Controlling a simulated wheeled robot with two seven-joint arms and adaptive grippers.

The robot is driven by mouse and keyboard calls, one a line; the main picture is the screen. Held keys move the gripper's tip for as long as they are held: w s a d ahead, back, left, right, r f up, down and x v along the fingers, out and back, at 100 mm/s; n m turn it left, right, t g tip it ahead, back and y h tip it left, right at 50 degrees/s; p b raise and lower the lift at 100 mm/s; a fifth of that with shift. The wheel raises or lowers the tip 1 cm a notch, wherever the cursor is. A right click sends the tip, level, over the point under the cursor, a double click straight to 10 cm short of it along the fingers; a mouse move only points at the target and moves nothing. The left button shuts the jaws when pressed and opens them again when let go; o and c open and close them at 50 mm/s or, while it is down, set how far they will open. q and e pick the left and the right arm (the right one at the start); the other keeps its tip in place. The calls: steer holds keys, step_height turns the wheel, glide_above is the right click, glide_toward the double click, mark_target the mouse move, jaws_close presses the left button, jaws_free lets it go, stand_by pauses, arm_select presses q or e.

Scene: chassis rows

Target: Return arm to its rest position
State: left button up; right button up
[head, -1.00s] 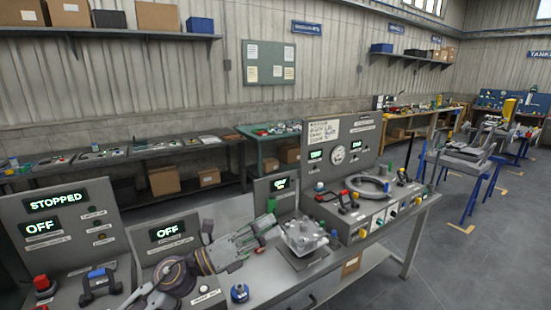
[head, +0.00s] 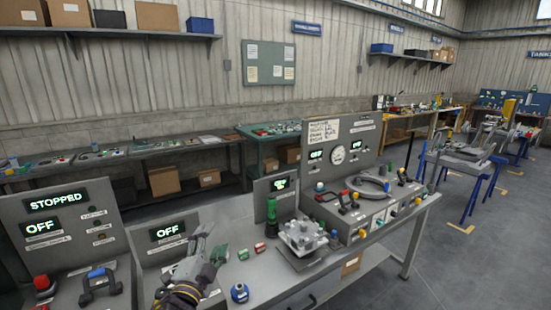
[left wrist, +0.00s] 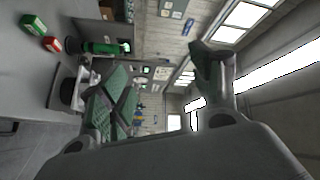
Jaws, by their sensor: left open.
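My left gripper (head: 209,244) shows at the lower middle-left of the head view, above the front of the grey bench (head: 276,278). It points up and away, in front of the panel that reads OFF (head: 168,233). In the left wrist view its two fingers stand wide apart with nothing between them (left wrist: 162,88). A green block (head: 243,254) and a red block (head: 259,247) lie on the bench to its right, apart from it. They also show at the upper left of the left wrist view. My right gripper is not in view.
A green cylinder (head: 271,209) and a metal fixture with pale knobs (head: 302,236) stand farther right. A STOPPED panel (head: 58,215), a red button (head: 42,283) and a blue-topped handle (head: 98,282) are at left.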

arm_select(q)
steer(key=s+a+f+n+g+y, duration=0.2)
steer(key=s+a+f+n+g, duration=0.15)
steer(key=f, duration=0.45)
steer(key=s+a+f+n+g+y, duration=0.2)
steer(key=s+f+n+g, duration=0.25)
steer(key=f, duration=0.25)
steer(key=s+f+n+g+h, duration=0.15)
steer(key=s+f+g, duration=0.3)
steer(key=s, duration=0.45)
steer(key=s+f+n+g, duration=0.3)
steer(key=s+f, duration=0.3)
steer(key=s, duration=0.3)
step_height(320, 180, down, 32)
steer(key=s+g, duration=0.1)
steer(key=s, duration=0.1)
steer(key=s+a+f, duration=0.2)
steer(key=s+f, duration=0.8)
steer(key=s, duration=0.1)
steer(key=s+a+f+g, duration=0.1)
steer(key=s+a+f, duration=0.1)
steer(key=s+f, duration=0.9)
steer(key=shift+s, duration=0.15)
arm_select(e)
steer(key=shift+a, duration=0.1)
